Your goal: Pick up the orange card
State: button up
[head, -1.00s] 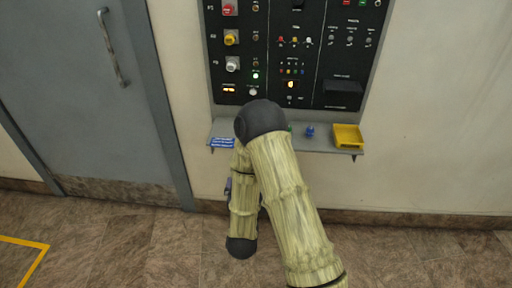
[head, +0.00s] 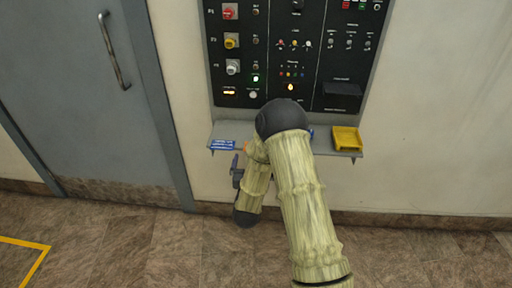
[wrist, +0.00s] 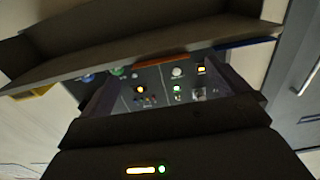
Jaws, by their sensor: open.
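The orange card shows as a thin orange edge (wrist: 160,60) at the shelf's lip in the wrist view, seen from below. In the head view my arm covers most of that part of the shelf. My gripper (wrist: 168,78) is open and empty in the wrist view, its two fingers spread on either side of the orange edge. In the head view my gripper (head: 237,172) is partly seen just below the shelf front, left of my arm. I see no contact with the card.
The grey shelf (head: 357,154) sticks out under a black control panel (head: 325,60). A blue card (head: 221,145) lies at its left end and a yellow tray (head: 346,139) at its right. A grey door (head: 75,90) stands left. The floor in front is clear.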

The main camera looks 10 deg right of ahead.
jog(key=x, duration=0.3)
jog(key=shift+w+d, duration=0.1)
jog(key=shift+w, duration=0.15)
jog(key=c, duration=1)
